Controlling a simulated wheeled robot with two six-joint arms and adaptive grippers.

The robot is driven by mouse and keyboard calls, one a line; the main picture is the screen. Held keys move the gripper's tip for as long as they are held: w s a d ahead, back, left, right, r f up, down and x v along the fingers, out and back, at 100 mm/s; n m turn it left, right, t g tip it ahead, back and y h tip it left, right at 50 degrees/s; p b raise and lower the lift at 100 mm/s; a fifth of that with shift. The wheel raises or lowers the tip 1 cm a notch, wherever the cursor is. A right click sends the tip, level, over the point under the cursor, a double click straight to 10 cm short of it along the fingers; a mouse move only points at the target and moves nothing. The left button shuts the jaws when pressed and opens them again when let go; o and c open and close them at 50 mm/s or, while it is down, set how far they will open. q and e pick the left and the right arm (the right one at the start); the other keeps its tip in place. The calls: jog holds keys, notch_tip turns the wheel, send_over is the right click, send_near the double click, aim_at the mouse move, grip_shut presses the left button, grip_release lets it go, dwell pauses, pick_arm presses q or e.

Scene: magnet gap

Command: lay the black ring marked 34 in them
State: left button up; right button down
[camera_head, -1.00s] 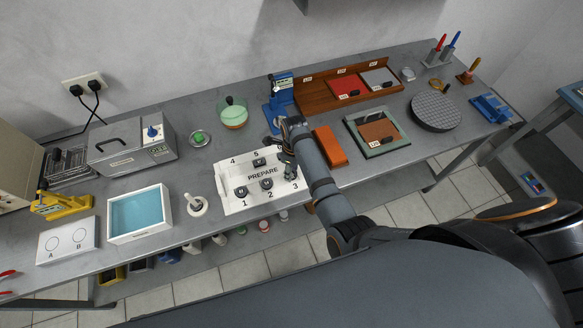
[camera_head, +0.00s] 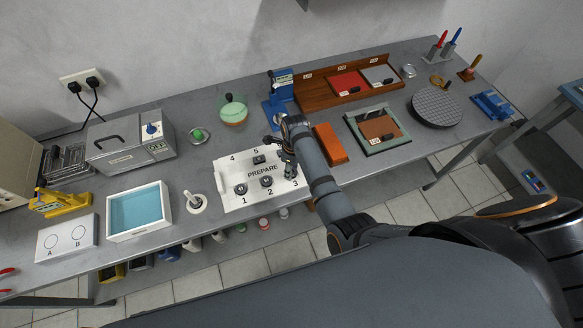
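The white board lettered PREPARE (camera_head: 264,171) has spots numbered 1 to 5. Small dark round pieces sit at spot 1 (camera_head: 240,189), spot 2 (camera_head: 266,181) and spot 5 (camera_head: 259,159). Any marks on them are too small to read, so I cannot tell which, if any, is the black ring marked 34. My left gripper is out of view.
Left of the board stand a mortar with pestle (camera_head: 196,203), a blue-filled tray (camera_head: 167,201) and a white A/B plate (camera_head: 92,237). An orange block (camera_head: 329,143) and green-edged frame (camera_head: 398,146) lie right of my forearm. A blue press (camera_head: 268,113) stands behind.

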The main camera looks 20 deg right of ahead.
jog(key=shift+f, duration=0.1)
jog(key=c, duration=0.7)
grip_release()
jog(key=shift+c, duration=0.2)
jog(key=c, duration=0.5)
notch_tip(320, 180, up, 2)
jog(key=p, duration=0.2)
jog(key=shift+r+p, duration=0.25)
jog(key=shift+p, duration=0.15)
jog(key=shift+r, duration=1)
jog(key=shift+o, duration=0.4)
